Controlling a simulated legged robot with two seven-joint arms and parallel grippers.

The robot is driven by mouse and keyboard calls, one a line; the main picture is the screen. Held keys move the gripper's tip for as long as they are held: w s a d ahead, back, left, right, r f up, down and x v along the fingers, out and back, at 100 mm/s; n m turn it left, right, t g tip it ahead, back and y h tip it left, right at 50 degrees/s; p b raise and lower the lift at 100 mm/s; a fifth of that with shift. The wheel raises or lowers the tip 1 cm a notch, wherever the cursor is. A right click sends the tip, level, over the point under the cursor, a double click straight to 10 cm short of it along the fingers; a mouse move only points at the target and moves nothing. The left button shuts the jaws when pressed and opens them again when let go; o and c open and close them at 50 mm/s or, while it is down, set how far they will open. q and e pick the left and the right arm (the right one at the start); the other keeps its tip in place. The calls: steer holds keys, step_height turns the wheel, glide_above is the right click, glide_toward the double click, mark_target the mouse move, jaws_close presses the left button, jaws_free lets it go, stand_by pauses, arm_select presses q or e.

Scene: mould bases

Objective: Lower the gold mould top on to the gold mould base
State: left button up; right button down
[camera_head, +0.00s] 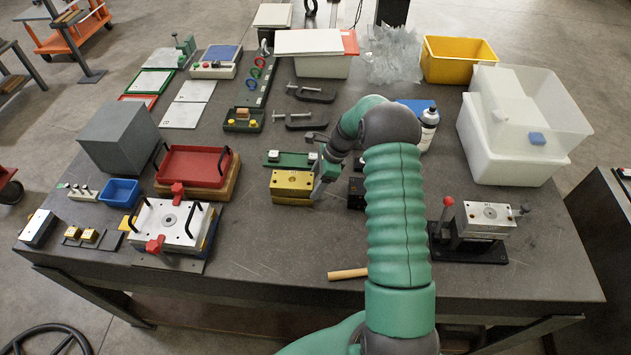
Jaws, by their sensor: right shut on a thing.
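The gold mould top (292,180) is a flat gold block with small holes in its upper face, in the middle of the table. The gold mould base (291,200) shows as a gold band directly under it, with a thin dark line between the two. I cannot tell whether they touch. My right gripper (317,187) reaches in from the right and is shut on the mould top at its right side. My arm and wrist hide part of that side. My left gripper is not in view.
A green holder (279,157) with pale blocks stands just behind the mould. A dark block (356,193) is to the right. A red tray (194,166) and a metal mould with red clamps (168,222) stand left. A wooden rod (348,274) lies in front.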

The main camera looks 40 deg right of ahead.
stand_by(0.3)
steer(key=c, duration=0.6)
jaws_free()
steer(key=shift+c, duration=0.2)
steer(key=o, duration=0.4)
steer(key=shift+f, duration=0.1)
